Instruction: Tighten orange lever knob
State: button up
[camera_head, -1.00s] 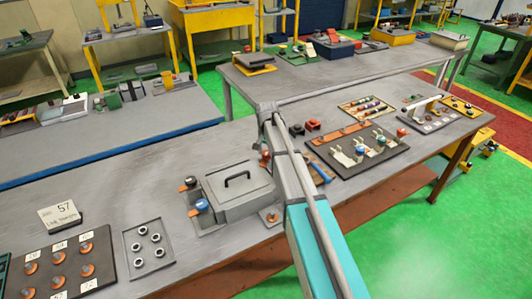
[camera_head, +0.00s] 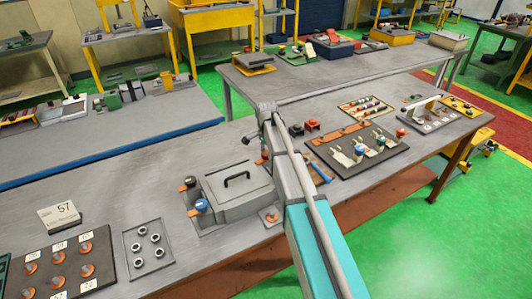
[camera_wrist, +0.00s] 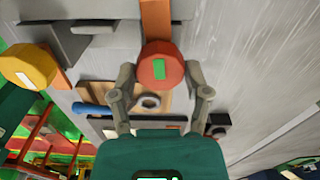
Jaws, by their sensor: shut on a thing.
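In the wrist view, an orange-red lever knob (camera_wrist: 158,50) with a green mark on its face sits at the end of an orange lever (camera_wrist: 155,15). My gripper (camera_wrist: 160,76) has one finger on each side of this knob and is shut on it. A yellow-orange knob (camera_wrist: 28,66) with a white mark is apart, to the left. In the head view, a red knob (camera_head: 264,154) shows at the back right of the grey lidded box (camera_head: 238,188), beside my arm. My fingers are hidden there.
Black-topped (camera_head: 190,182) and blue-topped (camera_head: 202,206) knobs stand left of the box, and an orange knob (camera_head: 271,216) at its front right. A blue-handled tool (camera_wrist: 88,108) lies near my gripper. A board of levers (camera_head: 358,150) is to the right.

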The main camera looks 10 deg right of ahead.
jog(key=shift+a, duration=0.1)
jog(key=o, duration=0.8)
jog(key=shift+c, duration=0.2)
jog(key=shift+o, duration=1.1)
jog(key=shift+r, duration=0.15)
jog(key=shift+o, duration=0.7)
